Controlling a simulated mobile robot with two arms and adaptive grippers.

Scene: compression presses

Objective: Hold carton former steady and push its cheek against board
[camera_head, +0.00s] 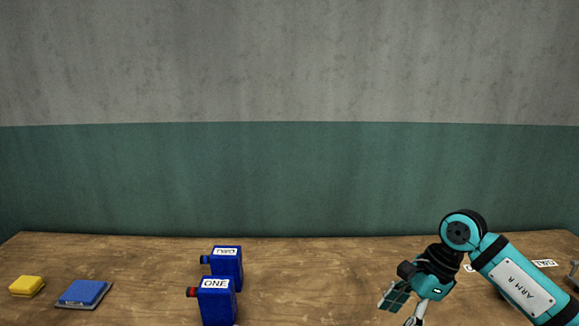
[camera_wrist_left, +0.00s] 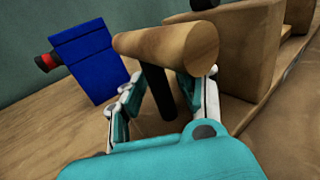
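In the left wrist view a wooden assembly, likely the carton former (camera_wrist_left: 240,50), stands at the right with upright plates. A thick round wooden handle (camera_wrist_left: 160,48) on a dark stem (camera_wrist_left: 157,95) stands in front of it. My left gripper (camera_wrist_left: 158,85) has its fingers on either side of the stem, just below the handle. Bare wood shows between the left finger and the stem, so it looks open. Which plate is the cheek and which the board I cannot tell. My right gripper (camera_head: 405,303) hangs open and empty over the table in the head view, its lower part cut off.
Blue containers marked ONE (camera_head: 216,302) and TWO (camera_head: 228,268) stand left of centre; a blue one (camera_wrist_left: 90,62) shows in the left wrist view. A blue pad (camera_head: 83,292) and a yellow block (camera_head: 27,286) lie at the left. The table (camera_head: 320,275) centre is clear.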

